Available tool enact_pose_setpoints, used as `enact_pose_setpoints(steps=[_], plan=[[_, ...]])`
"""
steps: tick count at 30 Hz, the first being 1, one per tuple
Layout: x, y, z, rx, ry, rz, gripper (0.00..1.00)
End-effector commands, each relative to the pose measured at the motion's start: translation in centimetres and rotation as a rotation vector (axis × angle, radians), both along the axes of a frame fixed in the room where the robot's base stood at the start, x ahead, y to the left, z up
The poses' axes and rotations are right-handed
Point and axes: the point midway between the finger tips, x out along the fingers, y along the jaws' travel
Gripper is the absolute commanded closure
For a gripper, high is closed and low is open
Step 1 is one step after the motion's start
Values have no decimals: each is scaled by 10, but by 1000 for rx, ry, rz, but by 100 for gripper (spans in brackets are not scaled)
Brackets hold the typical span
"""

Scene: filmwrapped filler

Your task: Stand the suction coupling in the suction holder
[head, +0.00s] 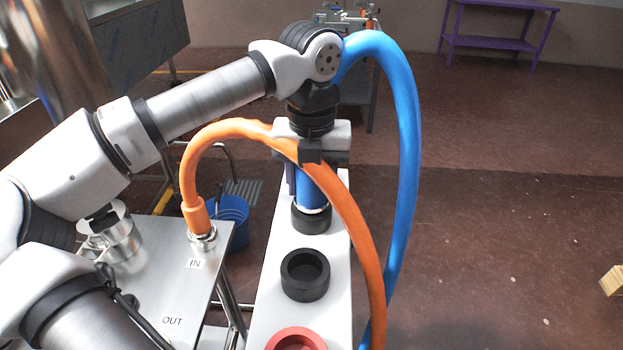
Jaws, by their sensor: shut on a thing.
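My gripper (309,153) points down over the white rack (335,262) and is shut on a blue coupling (313,186). The blue coupling is upright, with a pale metal ring at its lower end. It is right at the far black holder (311,219); I cannot tell whether it is inside the rim or just above it. A blue hose (409,150) arches behind my wrist and hangs down at the right; its join to the coupling is hidden. A second black holder (305,276) is empty. No label shows which holder is for suction.
An orange hose (360,232) runs from the IN port (201,236) across my gripper's front and down the rack's right side. A red holder (297,340) is nearest. The steel table (150,285) stands left, a blue bucket (233,217) beyond it. Floor at right is mostly clear.

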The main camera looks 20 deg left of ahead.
Motion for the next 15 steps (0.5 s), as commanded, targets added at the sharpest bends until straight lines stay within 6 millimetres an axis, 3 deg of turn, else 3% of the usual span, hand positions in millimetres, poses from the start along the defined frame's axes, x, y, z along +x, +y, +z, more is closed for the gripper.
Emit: enact_pose_setpoints(steps=[15], plan=[[0,0,-3,0,-1,0,91]])
